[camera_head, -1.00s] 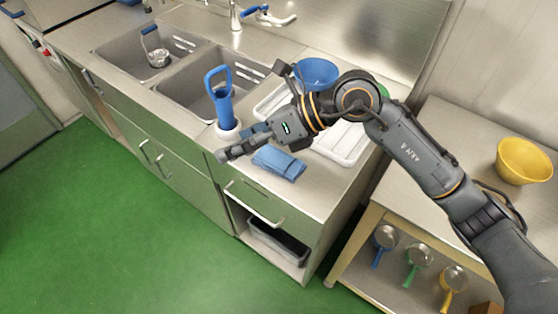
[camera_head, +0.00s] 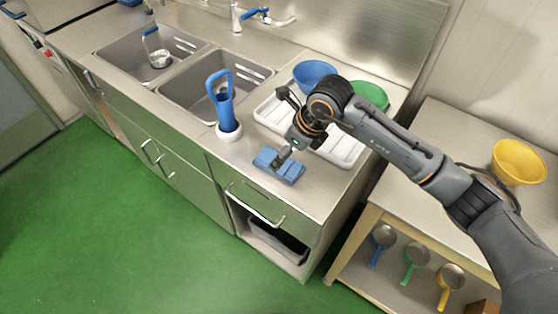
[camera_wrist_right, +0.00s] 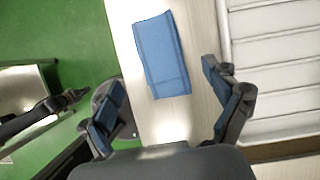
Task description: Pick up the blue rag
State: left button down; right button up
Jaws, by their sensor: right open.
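The blue rag (camera_head: 289,172) lies folded on the steel counter, in front of the white drying tray. In the right wrist view the rag (camera_wrist_right: 162,56) lies ahead of the fingertips, with bare counter around it. My right gripper (camera_head: 281,163) points down over the rag and hides part of it in the head view. In the right wrist view the right gripper (camera_wrist_right: 172,98) is open and empty, its two blue-padded fingers wide apart, the rag's near end roughly between them. I cannot tell the exact height above the rag. My left gripper is not in view.
Behind are the white tray (camera_head: 269,116), a blue bowl (camera_head: 314,72) and a green bowl (camera_head: 371,94). Two sinks lie to the left. The counter's front edge is close to the rag.

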jog(key=shift+a+f+p, duration=0.1)
jog(key=shift+f+p, duration=0.2)
jog(key=shift+f, duration=0.1)
jog(key=p+x, duration=0.1)
jog(key=x, duration=0.2)
jog(key=shift+w+f+p, duration=0.1)
jog(key=shift+f+p, duration=0.2)
jog(key=shift+w+f, duration=0.1)
jog(key=shift+f, duration=0.3)
jog(key=shift+c, duration=0.2)
jog(key=c, duration=1.2)
jog(key=shift+o, duration=0.2)
jog(key=shift+r, duration=0.1)
